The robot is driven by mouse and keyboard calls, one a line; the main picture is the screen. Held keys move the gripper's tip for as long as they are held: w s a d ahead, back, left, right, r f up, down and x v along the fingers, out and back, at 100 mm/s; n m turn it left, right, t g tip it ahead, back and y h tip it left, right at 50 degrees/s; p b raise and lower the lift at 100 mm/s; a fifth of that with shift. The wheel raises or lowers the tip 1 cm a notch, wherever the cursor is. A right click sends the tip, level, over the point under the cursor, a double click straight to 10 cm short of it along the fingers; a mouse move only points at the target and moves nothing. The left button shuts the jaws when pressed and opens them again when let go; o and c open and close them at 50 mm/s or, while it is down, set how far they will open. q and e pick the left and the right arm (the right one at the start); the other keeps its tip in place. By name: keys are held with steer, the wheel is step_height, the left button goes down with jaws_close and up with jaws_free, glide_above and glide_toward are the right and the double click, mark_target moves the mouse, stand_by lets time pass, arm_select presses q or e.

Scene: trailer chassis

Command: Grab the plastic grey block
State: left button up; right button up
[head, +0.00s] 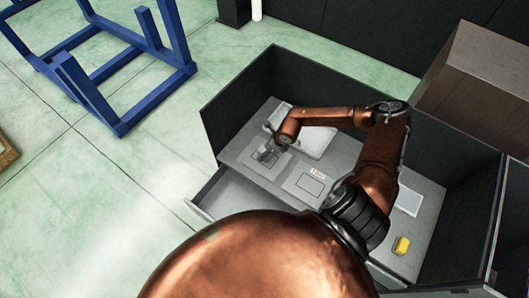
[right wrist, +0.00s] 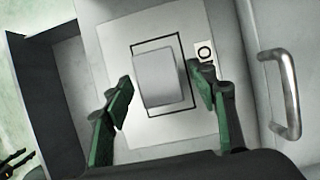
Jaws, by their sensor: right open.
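The grey block (right wrist: 160,78) shows in the right wrist view as a pale, smooth, rectangular piece. It sits on a light plate (right wrist: 165,132), within a black outlined square. My right gripper (right wrist: 158,88) is open, with one green finger on each side of the block. A gap shows at the left finger; whether the right finger touches the block I cannot tell. In the head view my right gripper (head: 267,155) is over the left plate on the grey worktop, and the block is hard to make out beneath it.
Dark walls (head: 234,102) border the worktop, with an open drawer (head: 232,197) in front. A second outlined plate (head: 305,184), a pale tray (head: 318,143) and a yellow object (head: 401,246) lie right. A metal handle (right wrist: 284,92) stands right of the block. A blue frame (head: 130,124) stands left.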

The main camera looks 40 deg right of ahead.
steer(key=shift+x, duration=1.15)
steer(key=c, duration=1.4)
steer(key=shift+r, duration=0.1)
